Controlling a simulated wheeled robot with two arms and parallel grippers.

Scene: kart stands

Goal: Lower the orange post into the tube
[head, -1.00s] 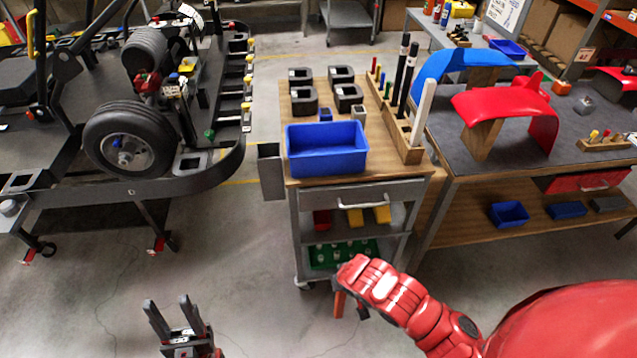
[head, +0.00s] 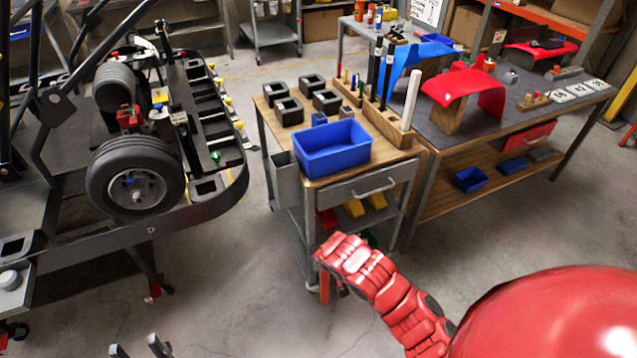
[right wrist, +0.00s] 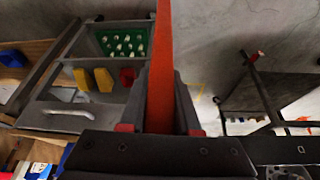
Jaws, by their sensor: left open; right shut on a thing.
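The orange post (right wrist: 162,60) is a long flat-sided bar, upright in the right wrist view. My right gripper (right wrist: 160,92) is shut on it, with a dark finger on each side. In the head view a short length of the orange post (head: 324,288) shows below my red right arm, in front of the cart; the arm hides much of it. My left gripper (head: 140,350) is open and empty at the bottom edge, mostly cut off. Square-mouthed sockets (head: 205,188) show on the dark kart stand (head: 110,238); I cannot tell which opening is the tube.
A wheeled cart (head: 352,190) carries a blue bin (head: 333,150) and several black square blocks. A workbench (head: 488,146) with red and blue panels stands at the right. Bare floor (head: 235,270) lies between stand and cart.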

